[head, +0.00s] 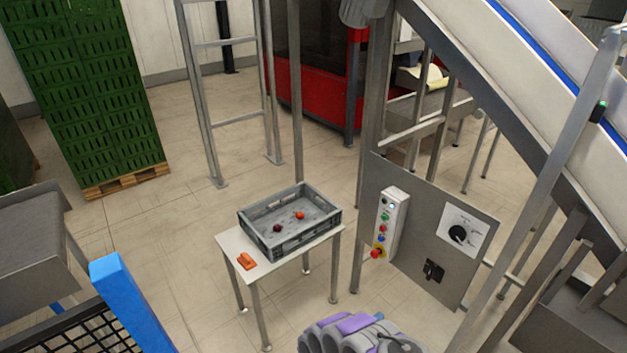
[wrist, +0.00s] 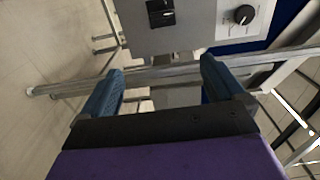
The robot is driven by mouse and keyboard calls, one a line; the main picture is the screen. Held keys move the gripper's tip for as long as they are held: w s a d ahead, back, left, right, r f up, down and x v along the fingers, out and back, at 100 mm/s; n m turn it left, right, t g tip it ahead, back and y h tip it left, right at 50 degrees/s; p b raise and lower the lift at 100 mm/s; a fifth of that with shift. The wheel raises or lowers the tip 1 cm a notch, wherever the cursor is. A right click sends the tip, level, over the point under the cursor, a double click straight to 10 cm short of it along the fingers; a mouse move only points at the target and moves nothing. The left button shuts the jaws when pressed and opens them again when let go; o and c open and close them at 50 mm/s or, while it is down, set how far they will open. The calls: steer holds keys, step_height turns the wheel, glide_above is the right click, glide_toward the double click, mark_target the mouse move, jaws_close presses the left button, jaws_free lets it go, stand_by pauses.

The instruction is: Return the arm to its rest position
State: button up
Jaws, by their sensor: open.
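My gripper (wrist: 162,78) shows in the wrist view with its two blue fingers wide apart and nothing between them. Beyond the fingers are a grey panel, metal rails and the floor. In the head view, a purple and grey part of my arm (head: 355,336) shows at the bottom edge, in front of the small table and below the control panel. The fingers cannot be made out there.
A grey crate (head: 262,241) with two small red items stands on a small table (head: 233,242), beside an orange object (head: 246,261). A control box (head: 391,222) and a dial panel (head: 462,232) stand right, under the sloping conveyor (head: 500,62). Green crates (head: 95,90) stand back left.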

steer(key=w+r+n+t+y, duration=0.1)
steer(key=w+r+n+y, duration=0.5)
steer(key=w+r, duration=0.8)
step_height(320, 180, up, 13)
steer(key=a+n+g+y, duration=0.2)
steer(key=n+g+y, duration=0.15)
steer(key=n, duration=0.35)
steer(key=s+a+r+n+g+y, duration=0.2)
steer(key=s+r+n, duration=0.3)
steer(key=s, duration=0.5)
steer(key=s+a+r+n+g+y, duration=0.2)
steer(key=s+a+r, duration=0.1)
steer(key=s+r, duration=0.55)
steer(key=s+r+n+g, duration=0.2)
steer(key=s+n+g, duration=0.1)
steer(key=s, duration=1.4)
steer(key=s+r+n+g, duration=0.3)
steer(key=s+n, duration=0.2)
steer(key=s, duration=1.2)
steer(key=shift+s, duration=0.4)
steer(key=shift+a+y, duration=0.1)
steer(key=shift+y, duration=0.15)
steer(key=shift+c, duration=0.2)
